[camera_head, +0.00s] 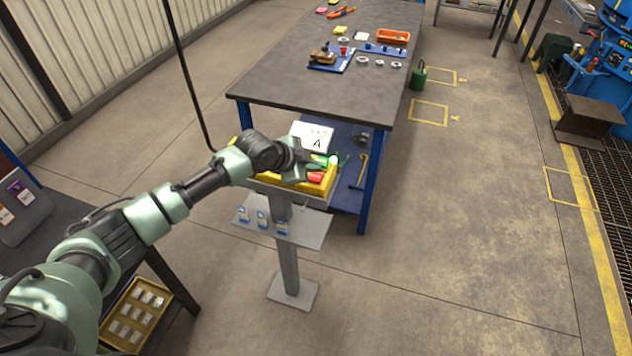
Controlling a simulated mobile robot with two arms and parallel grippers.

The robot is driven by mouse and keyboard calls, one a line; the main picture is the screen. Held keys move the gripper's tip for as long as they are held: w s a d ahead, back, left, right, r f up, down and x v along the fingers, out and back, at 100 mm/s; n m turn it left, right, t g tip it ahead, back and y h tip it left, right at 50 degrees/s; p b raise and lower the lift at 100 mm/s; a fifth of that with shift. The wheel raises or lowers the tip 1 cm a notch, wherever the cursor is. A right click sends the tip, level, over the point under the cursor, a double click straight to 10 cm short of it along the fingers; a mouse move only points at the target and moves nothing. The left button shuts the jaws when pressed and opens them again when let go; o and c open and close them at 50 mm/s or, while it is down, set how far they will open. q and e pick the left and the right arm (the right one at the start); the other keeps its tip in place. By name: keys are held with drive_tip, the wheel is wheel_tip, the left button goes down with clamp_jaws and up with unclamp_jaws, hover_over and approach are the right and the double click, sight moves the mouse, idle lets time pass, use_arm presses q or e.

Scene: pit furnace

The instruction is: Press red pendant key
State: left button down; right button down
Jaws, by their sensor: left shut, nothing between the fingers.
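The yellow pendant box (326,188) rests on top of a grey post stand in the middle of the view. Its red key (316,177) shows on the near right part of the box. A green key (341,159) and a small white round spot lie just behind it. My left arm reaches in from the left, and my left gripper (298,172) is over the box, just left of the red key. The gripper is shut and empty. Its hand hides the left part of the box, and I cannot tell whether the fingertips touch anything. My right gripper is not in view.
A white card marked A (312,136) stands behind the box. The stand's lower shelf (310,231) holds several blue-and-white tags. A dark workbench (300,85) with parts on it stands behind. A black cable hangs left of the box.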

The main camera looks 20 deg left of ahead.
use_arm(q)
drive_tip(key=shift+f, duration=0.15)
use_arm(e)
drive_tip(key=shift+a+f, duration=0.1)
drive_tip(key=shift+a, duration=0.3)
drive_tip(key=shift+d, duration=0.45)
use_arm(q)
drive_tip(key=shift+f, duration=0.15)
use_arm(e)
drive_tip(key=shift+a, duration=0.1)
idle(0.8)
use_arm(q)
drive_tip(key=shift+f, duration=0.25)
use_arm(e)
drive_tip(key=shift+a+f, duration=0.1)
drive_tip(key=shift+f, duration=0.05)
